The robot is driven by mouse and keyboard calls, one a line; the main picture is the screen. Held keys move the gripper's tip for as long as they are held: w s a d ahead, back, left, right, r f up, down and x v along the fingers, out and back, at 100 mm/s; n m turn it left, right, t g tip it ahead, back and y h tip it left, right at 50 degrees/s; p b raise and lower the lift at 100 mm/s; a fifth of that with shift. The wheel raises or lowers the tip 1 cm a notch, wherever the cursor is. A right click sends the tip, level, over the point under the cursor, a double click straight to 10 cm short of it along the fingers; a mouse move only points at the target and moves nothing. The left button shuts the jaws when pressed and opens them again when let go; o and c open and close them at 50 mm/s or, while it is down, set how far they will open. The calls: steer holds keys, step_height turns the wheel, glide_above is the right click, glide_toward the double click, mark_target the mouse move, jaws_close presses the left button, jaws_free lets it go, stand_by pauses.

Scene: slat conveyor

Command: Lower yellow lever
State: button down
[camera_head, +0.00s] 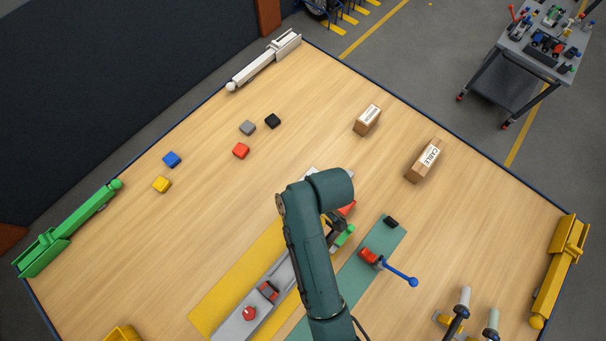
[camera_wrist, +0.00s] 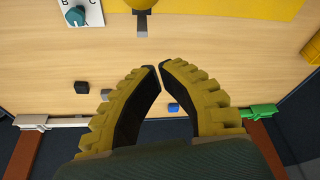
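The yellow lever (camera_head: 560,268) is mounted at the right edge of the wooden table in the head view. Its arm lies along the edge, with a round knob (camera_head: 537,322) at the near end. I cannot tell its exact tilt. It is not recognisable in the wrist view. My gripper (camera_wrist: 160,65) shows in the wrist view with its two fingertips almost touching and nothing between them. In the head view my arm largely hides the gripper, over the middle of the table, well left of the yellow lever.
A green lever (camera_head: 75,225) is at the left edge and a white lever (camera_head: 264,60) at the far edge. Two cardboard boxes (camera_head: 367,121) (camera_head: 418,166), a blue-handled lever (camera_head: 400,274) and upright handles (camera_head: 462,303) stand between my arm and the right edge. Small blocks (camera_head: 241,151) lie left.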

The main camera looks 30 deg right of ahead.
steer(key=shift+s+d+f+p, duration=0.85)
steer(key=shift+s+f, duration=0.15)
steer(key=shift+f, duration=0.15)
steer(key=shift+s+d+f, duration=0.1)
steer(key=shift+s+d, duration=0.05)
steer(key=shift+s, duration=0.1)
